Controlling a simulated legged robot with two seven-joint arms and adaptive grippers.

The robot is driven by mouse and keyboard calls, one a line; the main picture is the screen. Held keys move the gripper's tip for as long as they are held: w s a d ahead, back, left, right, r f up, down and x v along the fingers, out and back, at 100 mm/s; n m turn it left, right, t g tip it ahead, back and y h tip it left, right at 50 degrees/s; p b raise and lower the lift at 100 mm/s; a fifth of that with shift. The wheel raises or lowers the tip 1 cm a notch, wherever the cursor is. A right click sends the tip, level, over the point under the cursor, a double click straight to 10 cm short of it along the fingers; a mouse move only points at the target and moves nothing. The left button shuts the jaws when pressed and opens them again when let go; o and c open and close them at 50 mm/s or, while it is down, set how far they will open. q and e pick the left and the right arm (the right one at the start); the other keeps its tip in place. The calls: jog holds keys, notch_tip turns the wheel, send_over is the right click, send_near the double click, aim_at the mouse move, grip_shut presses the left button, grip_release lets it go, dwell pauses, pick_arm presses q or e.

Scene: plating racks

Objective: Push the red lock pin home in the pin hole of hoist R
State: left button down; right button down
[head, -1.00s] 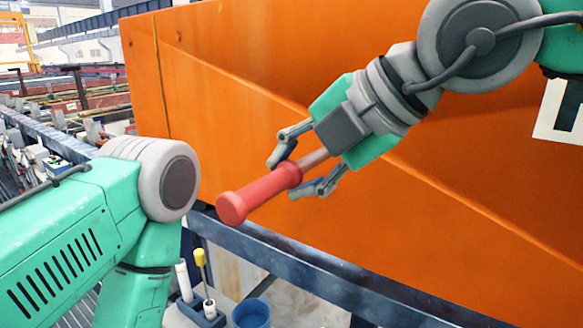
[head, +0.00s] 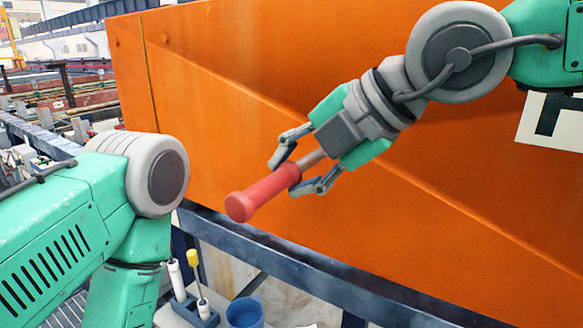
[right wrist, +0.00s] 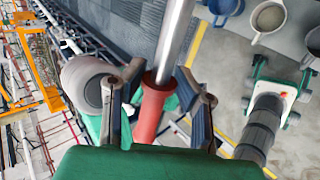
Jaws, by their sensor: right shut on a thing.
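The red lock pin (head: 262,194) is in my right gripper (head: 288,176), in front of a large orange panel. Its red handle points down and left in the head view, and a grey shank shows between the fingers toward the palm. In the right wrist view the red handle (right wrist: 152,112) sits between the two fingers, and the bright steel shank (right wrist: 174,40) runs up out of the frame. The right gripper is shut on the pin. My left arm shows at the left, but its gripper is out of view. I cannot make out hoist R or its pin hole.
The orange panel (head: 230,130) fills the back, with a white sign (head: 552,122) bearing part of a black mark at right. A dark blue rail (head: 290,258) runs below it. A blue cup (head: 244,313) and a yellow-handled tool (head: 194,263) stand at the bottom.

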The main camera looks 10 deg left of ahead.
aim_at(321, 151)
jog(key=shift+w+d+r+p, duration=0.1)
jog(key=shift+w+d+p, duration=0.1)
jog(key=shift+w+p, duration=0.25)
jog(key=shift+w+d+p, duration=0.15)
jog(key=shift+w+p, duration=0.15)
jog(key=shift+w, duration=0.25)
jog(key=shift+w+d+p, duration=0.25)
jog(key=shift+w, duration=0.4)
jog(key=shift+w+d+p, duration=0.2)
jog(key=shift+w+p, duration=0.05)
jog(key=shift+w, duration=0.4)
jog(key=shift+w+d, duration=0.25)
jog(key=shift+w, duration=0.3)
jog(key=shift+w+d, duration=0.2)
jog(key=shift+w, duration=0.3)
jog(key=c, duration=1.2)
grip_release()
jog(key=shift+o, duration=0.2)
jog(key=v, duration=1.2)
